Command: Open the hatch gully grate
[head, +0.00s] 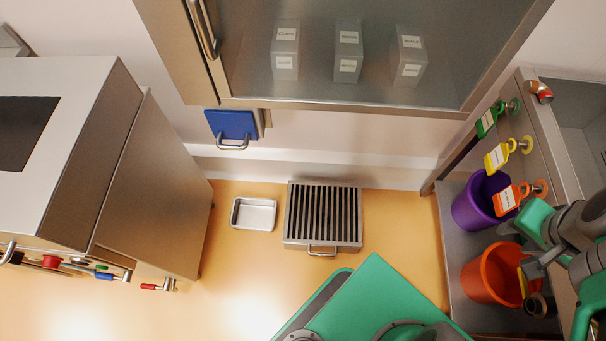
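The gully grate (322,217) is a square steel frame with dark slots. It lies flat in the orange floor by the back wall and looks closed. Its bar handle (322,251) is at the near edge. My gripper (532,284) is at the far right, by the orange bucket and well away from the grate. Its fingers are small and partly hidden by my wrist, so I cannot tell whether they are open or shut.
A metal tray (254,214) lies left of the grate. A blue panel with a handle (231,126) is on the wall. A steel cabinet (145,200) stands left. Purple (469,211) and orange (480,277) buckets stand right. A glass-fronted cabinet (300,103) hangs above.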

